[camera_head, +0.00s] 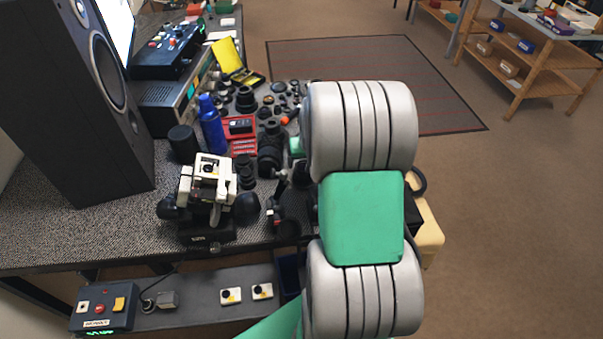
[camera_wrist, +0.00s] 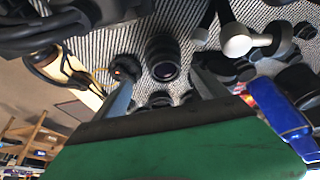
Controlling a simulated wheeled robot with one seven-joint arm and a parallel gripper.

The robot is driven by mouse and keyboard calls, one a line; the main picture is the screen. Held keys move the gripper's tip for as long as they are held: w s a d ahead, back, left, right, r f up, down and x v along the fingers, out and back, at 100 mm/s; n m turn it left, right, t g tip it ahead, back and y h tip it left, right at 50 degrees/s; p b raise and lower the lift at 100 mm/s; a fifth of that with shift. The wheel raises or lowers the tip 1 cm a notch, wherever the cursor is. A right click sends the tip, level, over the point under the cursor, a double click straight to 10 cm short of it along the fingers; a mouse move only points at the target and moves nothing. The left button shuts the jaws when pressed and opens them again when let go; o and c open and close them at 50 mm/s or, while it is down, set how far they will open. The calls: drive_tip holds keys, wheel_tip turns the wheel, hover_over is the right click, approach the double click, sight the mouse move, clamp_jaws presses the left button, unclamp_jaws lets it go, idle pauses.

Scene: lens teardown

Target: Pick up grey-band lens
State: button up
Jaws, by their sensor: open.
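My gripper (camera_wrist: 160,76) is open, with its two grey fingers apart and nothing between them. A black lens (camera_wrist: 163,58) stands on the speckled bench just beyond the fingertips, roughly centred between them in the wrist view. I cannot clearly make out a grey band on it. Smaller dark round parts (camera_wrist: 158,99) show between the fingers, nearer the palm. In the head view, several dark lenses stand on the bench, including a large one (camera_head: 270,147) and one farther back (camera_head: 246,99). My arm hides the gripper's fingers there, and I cannot tell which lens has the grey band.
A blue bottle (camera_head: 212,125) stands beside a red case (camera_head: 240,140); a blue object also shows at the right of the wrist view (camera_wrist: 282,108). A white device (camera_head: 207,180), a speaker (camera_head: 85,90) and a yellow box (camera_head: 227,56) crowd the bench. The lens area is cluttered.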

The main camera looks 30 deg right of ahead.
sight(304, 167)
drive_tip(key=x, duration=0.4)
drive_tip(key=a+p+x, duration=0.1)
drive_tip(key=x, duration=0.1)
drive_tip(key=shift+w, duration=0.2)
drive_tip(key=shift+d+r, duration=0.1)
drive_tip(key=c, duration=1.8)
